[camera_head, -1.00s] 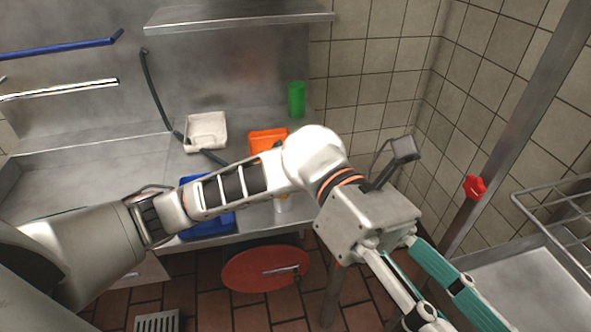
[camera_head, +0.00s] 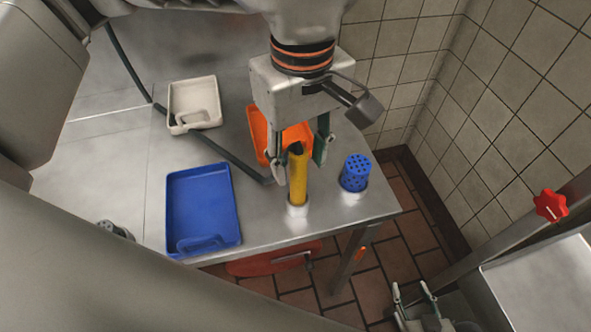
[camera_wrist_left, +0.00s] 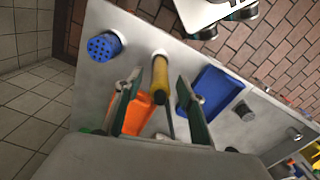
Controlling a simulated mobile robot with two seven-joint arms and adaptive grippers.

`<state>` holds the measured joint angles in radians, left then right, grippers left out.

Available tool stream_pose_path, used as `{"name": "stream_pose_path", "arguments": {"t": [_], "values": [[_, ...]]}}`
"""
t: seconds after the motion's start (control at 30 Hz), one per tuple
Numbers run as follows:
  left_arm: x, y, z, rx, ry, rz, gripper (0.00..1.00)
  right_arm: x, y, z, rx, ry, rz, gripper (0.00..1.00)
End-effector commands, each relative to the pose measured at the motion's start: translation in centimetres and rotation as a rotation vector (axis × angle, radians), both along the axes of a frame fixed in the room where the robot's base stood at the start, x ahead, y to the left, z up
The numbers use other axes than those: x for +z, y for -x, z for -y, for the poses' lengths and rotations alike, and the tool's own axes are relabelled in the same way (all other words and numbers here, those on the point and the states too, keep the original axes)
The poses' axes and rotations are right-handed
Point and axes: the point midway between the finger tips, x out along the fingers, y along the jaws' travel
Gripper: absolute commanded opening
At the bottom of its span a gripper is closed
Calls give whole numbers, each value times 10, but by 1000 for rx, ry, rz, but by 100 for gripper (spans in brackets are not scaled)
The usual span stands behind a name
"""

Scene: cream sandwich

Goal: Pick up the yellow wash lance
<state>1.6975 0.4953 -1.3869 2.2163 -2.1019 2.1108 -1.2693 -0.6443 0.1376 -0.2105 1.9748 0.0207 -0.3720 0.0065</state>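My left gripper points down and is open, with one finger on each side of the lance. In the left wrist view, the lance (camera_wrist_left: 160,80) shows between the two spread fingers (camera_wrist_left: 158,108), with a gap to each; I see no grip on it. My right gripper (camera_head: 415,292) is low at the bottom right, away from the table, with its fingers apart and empty.
A blue perforated cylinder (camera_head: 355,173) stands close to the right of the lance. A blue tray (camera_head: 181,205), a white tray (camera_head: 174,104) and an orange tray (camera_head: 257,128) lie on the table. A dark hose (camera_head: 215,152) crosses it. A tiled wall is at right.

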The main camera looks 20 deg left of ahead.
Motion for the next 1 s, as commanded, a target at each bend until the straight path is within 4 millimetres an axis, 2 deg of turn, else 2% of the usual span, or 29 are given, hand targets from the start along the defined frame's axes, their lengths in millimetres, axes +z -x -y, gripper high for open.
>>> {"name": "stream_pose_path", "arguments": {"t": [0.53,0.87,1.0], "values": [[-64,-3,-5,1,2,-7,39,-1,2,2,1,3,-4,40],[-71,-3,-4,1,2,-5,39,0,1,1,1,3,-2,40],[-71,-3,-4,1,2,-5,5,0,1,1,1,3,-2,40]]}}
